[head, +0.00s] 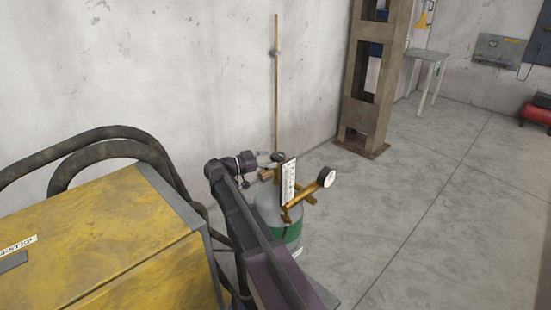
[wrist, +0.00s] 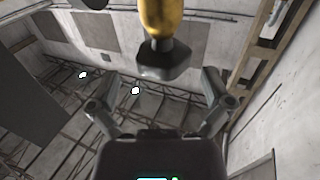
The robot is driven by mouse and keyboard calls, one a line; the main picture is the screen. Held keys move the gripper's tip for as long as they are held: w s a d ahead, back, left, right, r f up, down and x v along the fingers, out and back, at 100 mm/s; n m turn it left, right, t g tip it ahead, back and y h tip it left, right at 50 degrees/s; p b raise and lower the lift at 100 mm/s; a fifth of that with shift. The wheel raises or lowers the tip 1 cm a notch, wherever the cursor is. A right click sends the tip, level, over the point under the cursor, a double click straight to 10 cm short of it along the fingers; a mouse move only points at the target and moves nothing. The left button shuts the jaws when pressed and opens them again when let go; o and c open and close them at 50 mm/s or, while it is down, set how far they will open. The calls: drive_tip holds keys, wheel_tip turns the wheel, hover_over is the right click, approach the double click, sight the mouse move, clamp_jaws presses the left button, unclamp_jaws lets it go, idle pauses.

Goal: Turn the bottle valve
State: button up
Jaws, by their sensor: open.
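The gas bottle (head: 285,233), grey with a green band, stands on the floor in the head view, partly hidden by my arm. On top are brass fittings (head: 296,212), a round gauge (head: 326,178) and a white label plate (head: 289,181). A dark knob (head: 279,157) shows beside the plate. In the wrist view the dark, faceted valve knob (wrist: 165,62) sits on a yellow brass stem (wrist: 162,18). My gripper (wrist: 160,82) is open, its fingers spread either side of the knob's line. The knob appears just beyond the fingertips; contact is not visible.
A yellow machine (head: 105,245) with thick dark hoses (head: 110,145) fills the left. A thin brown rod (head: 277,85) rises behind the bottle near the wall. A rusty steel column (head: 372,75) stands farther back. The floor to the right is clear.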

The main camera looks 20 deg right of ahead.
sight(273, 159)
drive_tip(key=shift+d, duration=1.55)
drive_tip(key=c, duration=1)
drive_tip(key=shift+a, duration=0.45)
drive_tip(key=shift+c, duration=0.2)
drive_tip(key=shift+s+d, duration=0.15)
drive_tip(key=shift+d, duration=0.2)
drive_tip(key=shift+s+d+n+t, duration=0.1)
drive_tip(key=shift+n+t, duration=0.3)
drive_tip(key=shift+t, duration=0.2)
